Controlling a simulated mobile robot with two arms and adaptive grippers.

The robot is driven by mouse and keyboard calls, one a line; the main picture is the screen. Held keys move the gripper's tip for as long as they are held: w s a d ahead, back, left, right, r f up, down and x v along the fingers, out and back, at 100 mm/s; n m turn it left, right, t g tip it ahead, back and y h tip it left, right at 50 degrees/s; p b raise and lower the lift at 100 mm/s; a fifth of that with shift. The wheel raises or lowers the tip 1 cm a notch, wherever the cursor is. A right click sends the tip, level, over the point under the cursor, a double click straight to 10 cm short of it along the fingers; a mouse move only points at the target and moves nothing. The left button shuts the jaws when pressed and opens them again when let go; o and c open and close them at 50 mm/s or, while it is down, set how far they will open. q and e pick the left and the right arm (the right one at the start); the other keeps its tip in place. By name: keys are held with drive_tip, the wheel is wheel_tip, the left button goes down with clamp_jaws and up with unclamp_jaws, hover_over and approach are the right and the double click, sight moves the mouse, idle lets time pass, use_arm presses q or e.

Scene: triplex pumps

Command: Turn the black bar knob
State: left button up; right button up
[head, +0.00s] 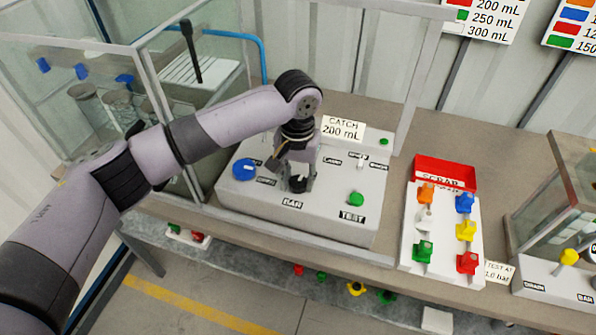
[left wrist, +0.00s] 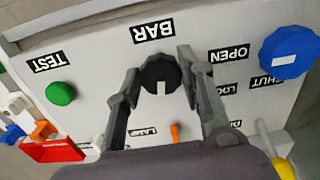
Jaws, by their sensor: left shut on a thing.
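The black bar knob (left wrist: 158,72) is a round black knob with a white pointer mark, below the upside-down BAR label in the left wrist view. In the head view the knob (head: 297,185) is partly covered by my left gripper (head: 298,182), which reaches down onto the panel (head: 335,220) from above. In the left wrist view the two fingers of my left gripper (left wrist: 160,62) stand on either side of the knob and are shut on it. The white mark points toward the bottom of that picture. My right gripper is not in view.
On the panel, a blue knob (head: 244,169) is left of the gripper and a green button (head: 356,199) is to the right. Glass walls (head: 205,85) stand at the left and behind. A white tray (head: 410,255) of coloured valve parts and a red scrap bin (head: 445,172) are further right.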

use_arm(q)
drive_tip(key=m+p, duration=0.3)
drive_tip(key=shift+r+m, duration=0.25)
drive_tip(key=shift+m, duration=0.05)
drive_tip(key=m+p, duration=0.3)
drive_tip(key=shift+m, duration=0.3)
drive_tip(key=m+p, duration=0.1)
drive_tip(key=m, duration=0.3)
drive_tip(key=shift+w+a+f+m+p, duration=0.1)
drive_tip(key=shift+w+m+p, duration=0.1)
drive_tip(key=shift+m+p, duration=0.15)
drive_tip(key=m+p, duration=0.1)
drive_tip(key=m, duration=0.3)
drive_tip(key=shift+w+m, duration=0.1)
drive_tip(key=shift+m, duration=0.15)
drive_tip(key=m, duration=0.4)
drive_tip(key=shift+w, duration=0.1)
drive_tip(key=m, duration=0.5)
drive_tip(key=shift+f+m, duration=0.1)
drive_tip(key=shift+m, duration=0.3)
drive_tip(key=m, duration=0.2)
drive_tip(key=m+b, duration=0.1)
drive_tip(key=m, duration=0.2)
drive_tip(key=shift+w+d+m, duration=0.1)
drive_tip(key=shift+d+m, duration=0.1)
drive_tip(key=shift+m, duration=0.1)
drive_tip(key=m+b, duration=0.1)
drive_tip(key=m, duration=0.4)
drive_tip(key=shift+d, duration=0.1)
drive_tip(key=shift+m, duration=0.4)
